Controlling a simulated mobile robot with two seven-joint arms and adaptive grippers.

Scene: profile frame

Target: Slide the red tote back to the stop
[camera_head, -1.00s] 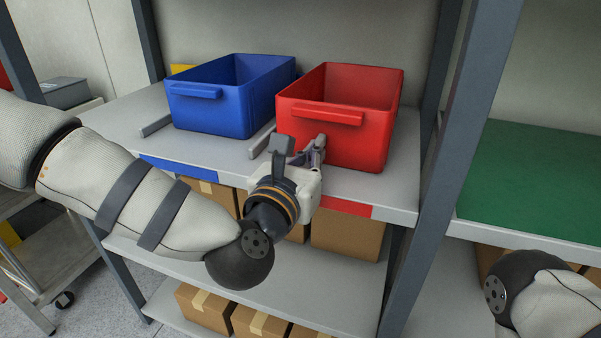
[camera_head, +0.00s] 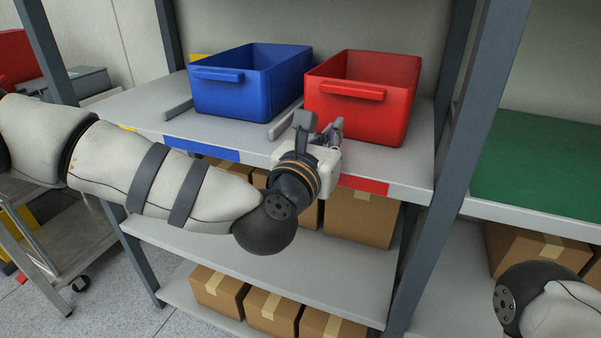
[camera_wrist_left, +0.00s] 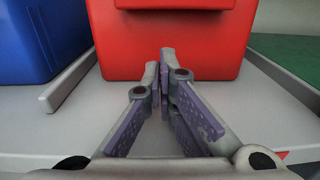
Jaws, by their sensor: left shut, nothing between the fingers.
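The red tote (camera_head: 375,118) stands upright on the upper shelf, its handle lip facing me. My left gripper (camera_head: 335,126) is in front of the tote's lower front face, over the shelf's front part. In the left wrist view its fingers (camera_wrist_left: 165,62) are shut with nothing between them and point at the red tote (camera_wrist_left: 210,50). The tips overlap the front face below the lip; I cannot tell whether they touch. No stop shows; the tote hides the shelf behind it. My right gripper is out of view; only part of that arm shows at lower right.
A blue tote (camera_head: 235,95) stands to the left, with a low grey rail (camera_head: 282,124) between the totes. A dark shelf post (camera_head: 462,150) stands to the right. Cardboard boxes (camera_head: 358,215) sit on the shelf below.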

